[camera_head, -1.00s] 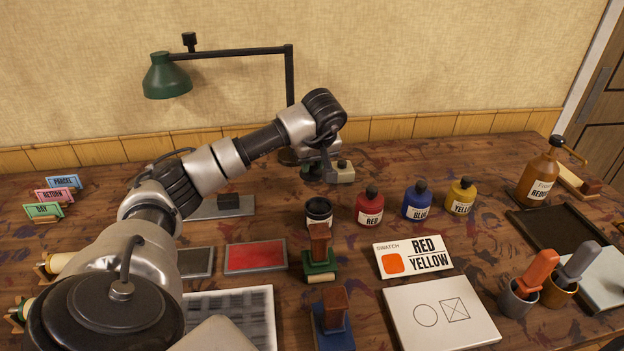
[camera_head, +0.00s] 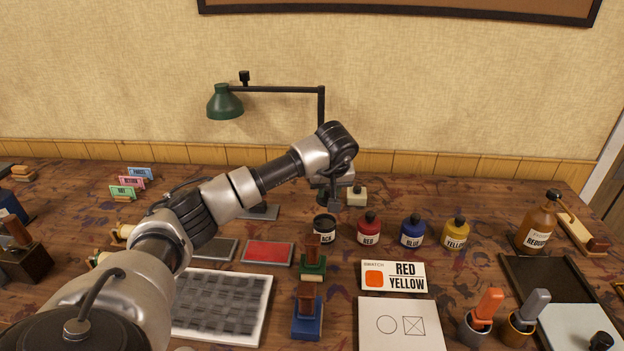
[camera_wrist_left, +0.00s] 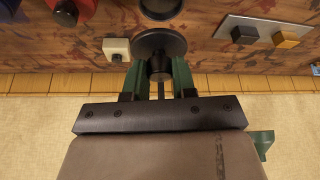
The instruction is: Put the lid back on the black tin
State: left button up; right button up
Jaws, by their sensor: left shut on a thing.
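The black tin (camera_head: 324,231) stands upright on the table with its dark top showing, left of the red ink bottle. My left gripper (camera_head: 334,192) is above and slightly behind it. In the left wrist view, the left gripper's green fingers (camera_wrist_left: 159,78) are shut on the knob of a round black lid (camera_wrist_left: 160,42). The lid is apart from the tin (camera_wrist_left: 162,6), which shows partly at the top edge of that view. My right gripper is in neither view.
Red (camera_head: 368,231), blue (camera_head: 412,232) and yellow (camera_head: 455,232) bottles stand right of the tin. A green-based stamp (camera_head: 313,264) is in front. A pale block (camera_head: 357,196) and the lamp (camera_head: 321,105) are behind.

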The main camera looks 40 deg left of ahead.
aim_at(325, 198)
pick_arm(q)
jog(key=shift+s, duration=0.1)
jog(key=shift+a+f+b, duration=0.3)
jog(key=shift+f, duration=0.25)
jog(key=shift+a+f+b, duration=0.3)
jog(key=shift+f, duration=0.55)
jog(key=shift+d+f+b, duration=0.15)
jog(key=shift+f+b, duration=0.2)
jog(key=shift+b, duration=0.25)
jog(key=shift+d+f+b, duration=0.15)
jog(key=shift+f+b, duration=0.45)
jog(key=shift+f, duration=0.15)
jog(key=shift+f+b, duration=0.35)
jog(key=shift+f, duration=0.6)
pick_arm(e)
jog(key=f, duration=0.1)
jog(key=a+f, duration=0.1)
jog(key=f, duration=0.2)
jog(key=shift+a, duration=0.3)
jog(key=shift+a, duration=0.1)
